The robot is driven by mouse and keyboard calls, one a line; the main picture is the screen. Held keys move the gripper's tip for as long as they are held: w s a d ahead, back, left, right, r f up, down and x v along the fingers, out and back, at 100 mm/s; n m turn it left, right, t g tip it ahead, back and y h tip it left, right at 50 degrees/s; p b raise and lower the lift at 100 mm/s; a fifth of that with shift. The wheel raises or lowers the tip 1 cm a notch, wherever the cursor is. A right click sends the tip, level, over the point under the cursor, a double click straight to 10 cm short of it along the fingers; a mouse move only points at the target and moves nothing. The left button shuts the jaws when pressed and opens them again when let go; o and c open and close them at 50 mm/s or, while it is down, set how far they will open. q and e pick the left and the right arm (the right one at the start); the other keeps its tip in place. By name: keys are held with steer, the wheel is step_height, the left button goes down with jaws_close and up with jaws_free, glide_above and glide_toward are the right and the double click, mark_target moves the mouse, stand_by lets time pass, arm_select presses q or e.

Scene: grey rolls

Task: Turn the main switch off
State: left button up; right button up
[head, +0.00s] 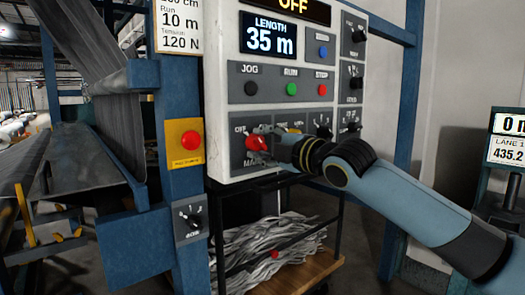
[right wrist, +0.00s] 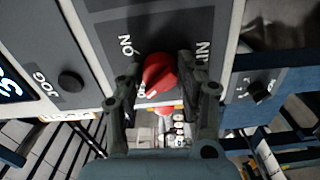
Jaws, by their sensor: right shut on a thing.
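The main switch is a red rotary knob (head: 255,143) at the lower left of the grey control panel, beside an OFF label. In the right wrist view the red knob (right wrist: 159,70) sits between my two fingers, with a white mark at its lower edge beside partly hidden lettering. My right gripper (head: 264,144) is shut on the knob, coming from the right; it also shows in the right wrist view (right wrist: 157,74). The display (head: 292,6) at the panel top reads OFF. My left gripper is out of view.
A black JOG button (head: 250,88), a green RUN button (head: 291,89) and a red STOP button (head: 322,90) sit above the switch. Smaller knobs (head: 323,131) lie to its right. A red button on a yellow plate (head: 184,159) is on the blue post to the left.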

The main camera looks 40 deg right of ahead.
steer(key=shift+f+n, duration=0.1)
steer(key=shift+n, duration=0.5)
steer(key=o, duration=1.2)
steer(key=shift+c, duration=0.2)
steer(key=s, duration=0.7)
steer(key=shift+s+d, duration=0.3)
